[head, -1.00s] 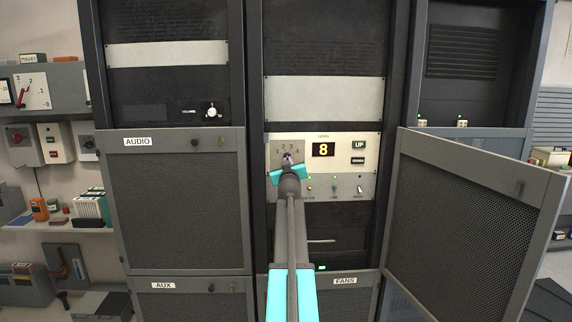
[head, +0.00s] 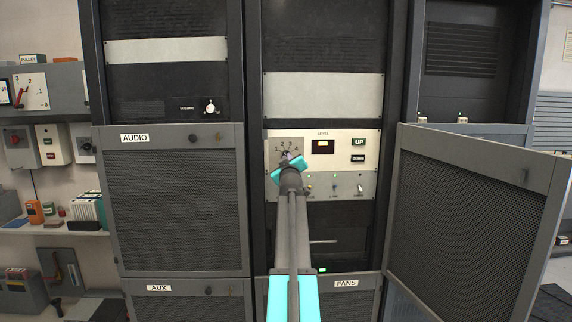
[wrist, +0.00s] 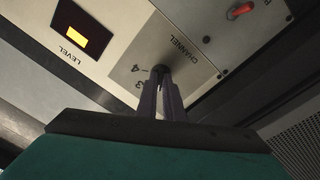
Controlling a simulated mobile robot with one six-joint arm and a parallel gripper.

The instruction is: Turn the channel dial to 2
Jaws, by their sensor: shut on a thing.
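The channel dial (head: 286,155) is on a light panel in the middle rack, below a printed arc of numbers 1 to 4. My gripper (head: 288,159) covers most of it in the head view. In the wrist view the small dark dial (wrist: 160,70) is between the tips of my gripper (wrist: 161,84), whose fingers are shut on it. The word CHANNEL and the numbers 3 and 4 show beside it. I cannot tell which number the dial points at.
The level display (head: 323,146) is right of the dial, with no legible digit. The UP button (head: 358,142) and a row of small switches are nearby. An open mesh door (head: 470,225) stands to the right. The AUDIO door (head: 175,205) is shut at left.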

